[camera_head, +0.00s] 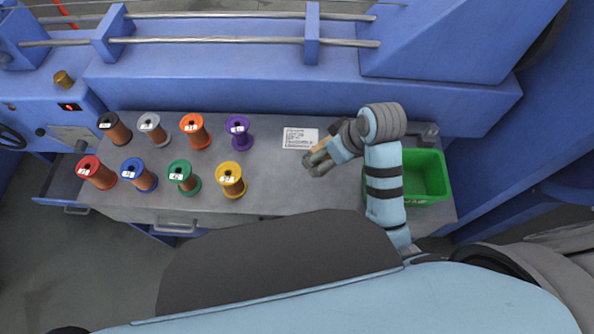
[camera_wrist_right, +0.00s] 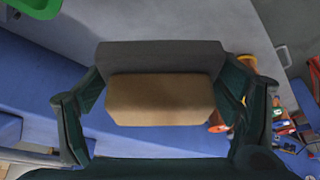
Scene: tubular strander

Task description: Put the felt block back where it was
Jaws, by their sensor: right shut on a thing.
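My right gripper (camera_head: 318,160) is shut on the felt block, over the grey worktop beside the white label card. In the right wrist view the felt block (camera_wrist_right: 160,100) sits between the two fingers (camera_wrist_right: 160,98); it has a tan face and a dark grey strip along its upper side. In the head view only a small tan part of the block (camera_head: 321,145) shows; the gripper hides the rest. I cannot tell its exact height above the worktop. My left gripper is in neither view.
The grey worktop (camera_head: 270,190) holds several coloured spools at left, such as the yellow spool (camera_head: 231,180) and purple spool (camera_head: 238,131). A white card (camera_head: 299,138) lies near the gripper. A green bin (camera_head: 433,172) stands at right behind my arm. Blue machine housing (camera_head: 230,85) borders the back.

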